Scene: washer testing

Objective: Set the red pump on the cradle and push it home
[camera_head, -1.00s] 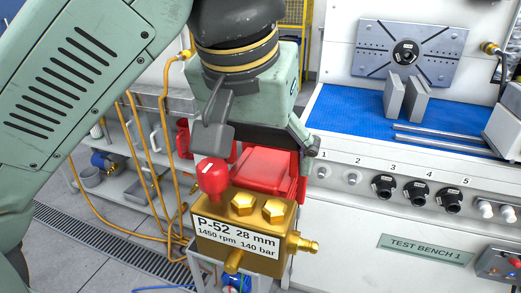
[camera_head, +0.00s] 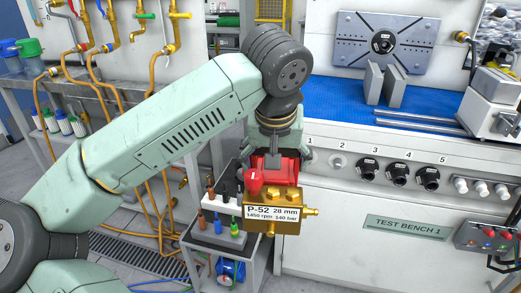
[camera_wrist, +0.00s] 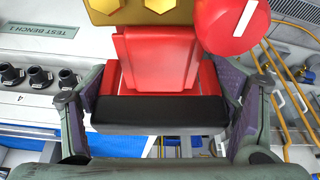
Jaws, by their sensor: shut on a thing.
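The red pump (camera_head: 283,168) has a brass front block labelled P-52, 28 mm, with a round red knob and a brass spout on the right. My gripper (camera_head: 277,160) is shut on its red body and holds it in the air in front of the test bench. In the wrist view the fingers of my gripper (camera_wrist: 163,105) lie on both sides of the red pump body (camera_wrist: 158,62). Two grey upright plates (camera_head: 384,84) stand on the bench's blue mat; I cannot tell whether they are the cradle.
The test bench (camera_head: 345,235) has numbered ports along its front. Metal rods (camera_head: 415,122) lie on the blue mat (camera_head: 335,97), and a grey machine block (camera_head: 490,105) stands at right. Orange hoses hang at left.

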